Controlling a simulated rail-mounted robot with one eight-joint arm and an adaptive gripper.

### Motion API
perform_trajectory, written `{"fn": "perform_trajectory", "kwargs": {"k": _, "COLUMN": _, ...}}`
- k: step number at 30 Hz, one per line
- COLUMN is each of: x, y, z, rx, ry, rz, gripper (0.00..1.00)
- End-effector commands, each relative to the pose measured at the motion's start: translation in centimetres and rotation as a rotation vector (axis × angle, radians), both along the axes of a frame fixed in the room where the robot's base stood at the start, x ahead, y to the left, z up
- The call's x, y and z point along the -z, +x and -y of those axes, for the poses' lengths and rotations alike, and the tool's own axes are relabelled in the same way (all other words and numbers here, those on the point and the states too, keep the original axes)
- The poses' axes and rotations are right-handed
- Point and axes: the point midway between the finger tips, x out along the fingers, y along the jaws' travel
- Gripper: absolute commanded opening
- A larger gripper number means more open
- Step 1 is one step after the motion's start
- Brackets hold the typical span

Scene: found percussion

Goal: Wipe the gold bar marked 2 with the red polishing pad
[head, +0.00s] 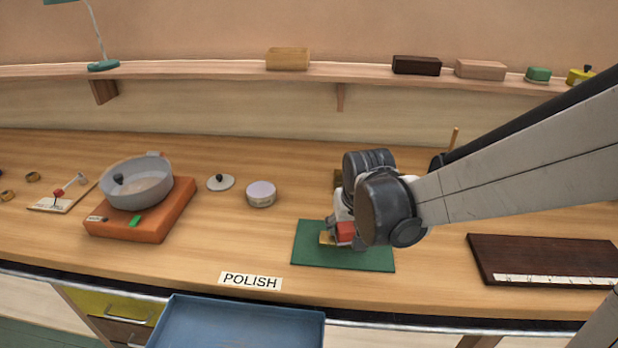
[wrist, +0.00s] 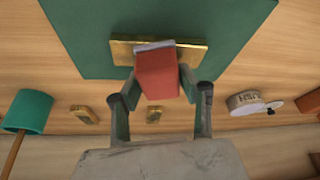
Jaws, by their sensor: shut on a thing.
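The red polishing pad (head: 346,232) is held in my gripper (head: 343,222) over the green mat (head: 310,256). In the wrist view the red pad (wrist: 157,78) sits between the two fingers of my gripper (wrist: 158,84), with a pale strip along its far edge. The gold bar (wrist: 192,53) lies flat on the green mat (wrist: 100,50), and the pad's far end overlaps its middle. I cannot tell whether they touch. In the head view the gold bar (head: 326,239) shows just left of the pad. No number is readable on it; the pad covers part.
Two other gold bars (wrist: 84,115) (wrist: 154,115) lie off the mat, beside a teal cylinder (wrist: 28,110) on a stick and a round white tin (wrist: 244,103). A dark board (head: 545,258) lies right. A POLISH label (head: 250,281) and blue tray (head: 235,325) are in front.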

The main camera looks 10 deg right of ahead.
Motion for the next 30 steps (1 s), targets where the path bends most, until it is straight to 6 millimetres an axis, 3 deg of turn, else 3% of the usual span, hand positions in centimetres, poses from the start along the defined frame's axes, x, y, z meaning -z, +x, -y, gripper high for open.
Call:
{"fn": "perform_trajectory", "kwargs": {"k": 4, "x": 0.0, "y": 1.3, "z": 0.3, "rx": -0.002, "ry": -0.001, "rz": 0.000, "gripper": 0.10}}
{"fn": "perform_trajectory", "kwargs": {"k": 9, "x": -3.1, "y": 1.0, "z": 0.3, "rx": -0.003, "ry": 0.000, "rz": 0.000, "gripper": 0.10}}
{"fn": "perform_trajectory", "kwargs": {"k": 30, "x": -8.4, "y": 1.0, "z": 0.2, "rx": -0.003, "ry": 0.000, "rz": 0.000, "gripper": 0.10}}
